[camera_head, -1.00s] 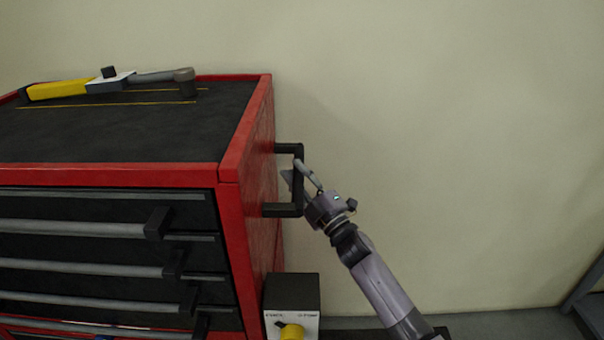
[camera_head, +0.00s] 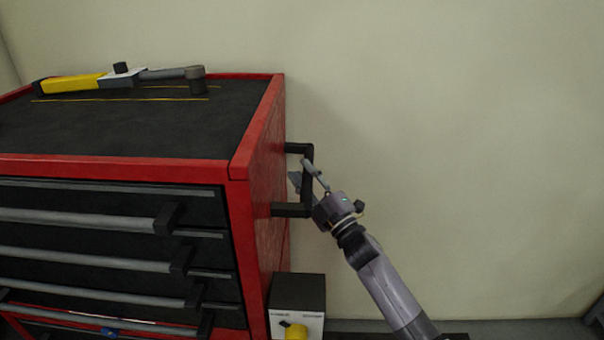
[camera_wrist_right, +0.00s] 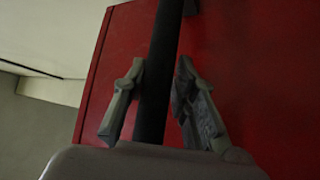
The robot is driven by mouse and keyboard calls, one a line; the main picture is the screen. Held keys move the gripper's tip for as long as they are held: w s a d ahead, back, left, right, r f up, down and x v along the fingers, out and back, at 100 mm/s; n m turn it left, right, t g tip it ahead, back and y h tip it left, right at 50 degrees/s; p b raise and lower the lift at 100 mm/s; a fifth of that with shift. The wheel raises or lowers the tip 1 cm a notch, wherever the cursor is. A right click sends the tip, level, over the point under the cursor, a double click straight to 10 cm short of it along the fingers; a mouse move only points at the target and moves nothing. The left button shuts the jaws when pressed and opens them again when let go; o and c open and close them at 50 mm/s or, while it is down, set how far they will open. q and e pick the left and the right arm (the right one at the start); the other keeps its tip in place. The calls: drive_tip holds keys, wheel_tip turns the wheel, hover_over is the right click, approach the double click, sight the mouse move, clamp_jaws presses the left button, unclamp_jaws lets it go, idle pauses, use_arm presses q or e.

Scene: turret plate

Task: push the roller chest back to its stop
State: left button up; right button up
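The red roller chest (camera_head: 262,180) with black drawers and a black top fills the left of the head view. A black side handle (camera_head: 309,185) stands out from its right side. My right gripper (camera_head: 301,177) is at this handle, with a finger on each side of its upright bar. My left gripper is not in view. The chest's base and any stop are not visible.
A yellow-handled wrench-like tool (camera_head: 75,84) lies on the chest top. The pale wall (camera_head: 450,130) rises behind. A dark object (camera_head: 596,308) shows at the right edge.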

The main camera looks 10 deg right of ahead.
drive_tip(key=shift+o, duration=1.4)
drive_tip(key=shift+a, duration=0.15)
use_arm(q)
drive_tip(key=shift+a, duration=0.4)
use_arm(e)
drive_tip(key=shift+o, duration=0.3)
drive_tip(key=shift+d, duration=0.2)
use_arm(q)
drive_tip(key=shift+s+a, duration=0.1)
use_arm(e)
drive_tip(key=shift+s+d+f, duration=0.1)
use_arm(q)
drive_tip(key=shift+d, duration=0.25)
use_arm(e)
drive_tip(key=v, duration=1.1)
drive_tip(key=shift+s, duration=0.3)
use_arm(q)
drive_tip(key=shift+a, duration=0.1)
use_arm(e)
drive_tip(key=shift+f, duration=0.15)
